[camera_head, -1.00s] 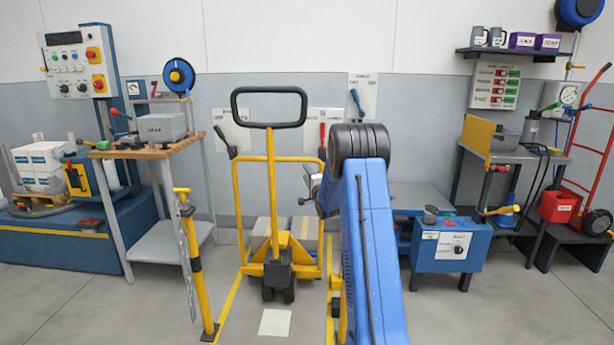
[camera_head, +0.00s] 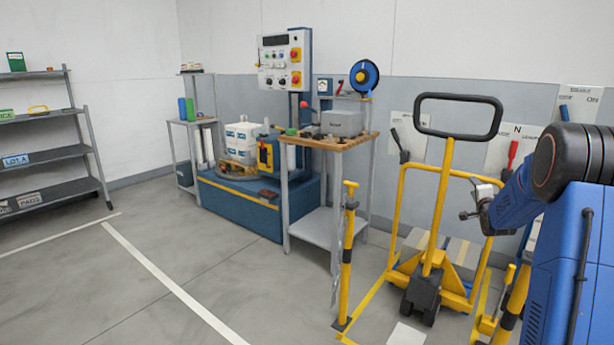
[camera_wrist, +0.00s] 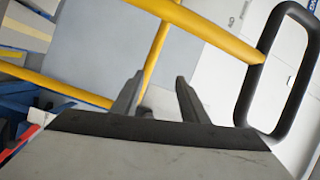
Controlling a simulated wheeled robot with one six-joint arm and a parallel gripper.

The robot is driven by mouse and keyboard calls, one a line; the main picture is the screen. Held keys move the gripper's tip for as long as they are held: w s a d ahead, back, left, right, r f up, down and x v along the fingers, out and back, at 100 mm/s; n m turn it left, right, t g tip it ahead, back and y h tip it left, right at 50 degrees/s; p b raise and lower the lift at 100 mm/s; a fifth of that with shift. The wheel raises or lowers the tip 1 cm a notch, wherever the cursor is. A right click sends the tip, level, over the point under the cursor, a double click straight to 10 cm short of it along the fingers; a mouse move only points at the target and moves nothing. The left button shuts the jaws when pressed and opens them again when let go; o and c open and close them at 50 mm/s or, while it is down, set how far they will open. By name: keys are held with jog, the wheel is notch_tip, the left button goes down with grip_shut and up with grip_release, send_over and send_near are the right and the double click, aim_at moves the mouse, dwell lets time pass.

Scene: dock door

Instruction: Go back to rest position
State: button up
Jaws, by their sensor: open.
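My blue arm rises at the right edge of the head view. My gripper (camera_head: 474,204) is at its end, a small grey and black shape in front of the yellow frame of the pallet truck (camera_head: 436,215). In the wrist view my gripper (camera_wrist: 158,92) shows two dark fingers standing apart with nothing between them. The yellow bars (camera_wrist: 203,28) and the black handle loop (camera_wrist: 249,88) lie beyond the fingers. I cannot tell how far they are from the fingertips.
A yellow post (camera_head: 346,255) stands left of the truck. A wooden-topped bench (camera_head: 318,142) and a blue machine (camera_head: 240,206) are along the wall. A grey shelf (camera_head: 50,158) stands far left. The floor (camera_head: 190,265) at left is clear.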

jog(key=s+a+r+n+g+y, duration=0.1)
jog(key=s+a+r+n+g, duration=0.2)
jog(key=s+a, duration=0.85)
jog(key=s+a+r+n+g+y, duration=0.1)
jog(key=s+a+r+n+g, duration=0.3)
jog(key=s+a, duration=0.8)
jog(key=s+a+f+n+g+y, duration=0.1)
jog(key=s+a+f+n+g, duration=0.1)
jog(key=s, duration=1)
jog(key=s+a+f+n+g+y, duration=0.1)
jog(key=s+a+f+n, duration=0.4)
jog(key=s, duration=0.8)
jog(key=s+a+f+n+g+y, duration=0.1)
jog(key=s+a+f+n, duration=0.3)
jog(key=s, duration=0.9)
jog(key=shift+a+f+g, duration=0.7)
jog(key=shift+a+g, duration=0.1)
jog(key=shift+a, duration=0.1)
jog(key=shift+w, duration=0.1)
